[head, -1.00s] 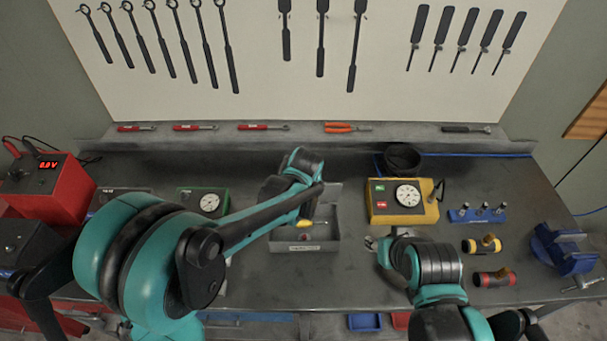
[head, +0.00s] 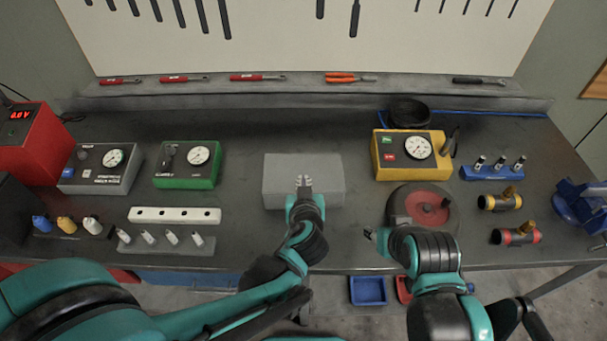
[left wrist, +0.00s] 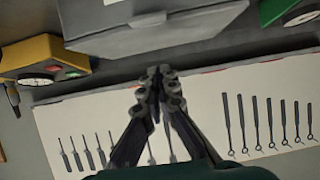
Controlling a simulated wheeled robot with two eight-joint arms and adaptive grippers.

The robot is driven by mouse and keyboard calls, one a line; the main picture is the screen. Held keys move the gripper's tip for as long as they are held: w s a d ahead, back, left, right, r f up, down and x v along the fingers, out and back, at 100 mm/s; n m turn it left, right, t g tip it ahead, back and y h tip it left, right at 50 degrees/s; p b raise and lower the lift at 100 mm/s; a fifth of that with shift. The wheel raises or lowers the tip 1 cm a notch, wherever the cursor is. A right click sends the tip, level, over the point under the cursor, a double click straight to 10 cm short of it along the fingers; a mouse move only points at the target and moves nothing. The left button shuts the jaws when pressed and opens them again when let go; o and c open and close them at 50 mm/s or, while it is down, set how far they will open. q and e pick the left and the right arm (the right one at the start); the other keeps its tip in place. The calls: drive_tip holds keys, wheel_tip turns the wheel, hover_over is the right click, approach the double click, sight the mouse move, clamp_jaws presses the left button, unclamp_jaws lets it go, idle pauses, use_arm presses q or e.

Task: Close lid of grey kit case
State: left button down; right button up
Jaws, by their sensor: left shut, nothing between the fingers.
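The grey kit case (head: 275,180) stands in the middle of the bench with its lid down over the box. It also shows at the top of the left wrist view (left wrist: 150,35), with its flat lid and front side. My left gripper (head: 304,182) is in front of the case, shut and empty, its tips overlapping the lid in the head view. I cannot tell whether the tips touch it. My right gripper (head: 371,234) is low at the right of the case, partly hidden by its own arm; its fingers are too small to judge.
A yellow gauge box (head: 400,168) and a round dark device with a red disc (head: 427,208) stand right of the case. A green gauge box (head: 188,165) and a white bar (head: 175,215) are at the left. Bare bench lies around the case.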

use_arm(q)
drive_tip(key=shift+s+f+b, duration=0.3)
drive_tip(key=shift+f+b, duration=0.6)
drive_tip(key=shift+f, duration=0.25)
drive_tip(key=shift+s+f+b, duration=0.35)
drive_tip(key=shift+f+b, duration=0.55)
drive_tip(key=shift+f, duration=0.3)
drive_tip(key=shift+s+f+b, duration=0.3)
drive_tip(key=shift+f+b, duration=0.6)
drive_tip(key=shift+f, duration=0.25)
drive_tip(key=shift+w, duration=0.2)
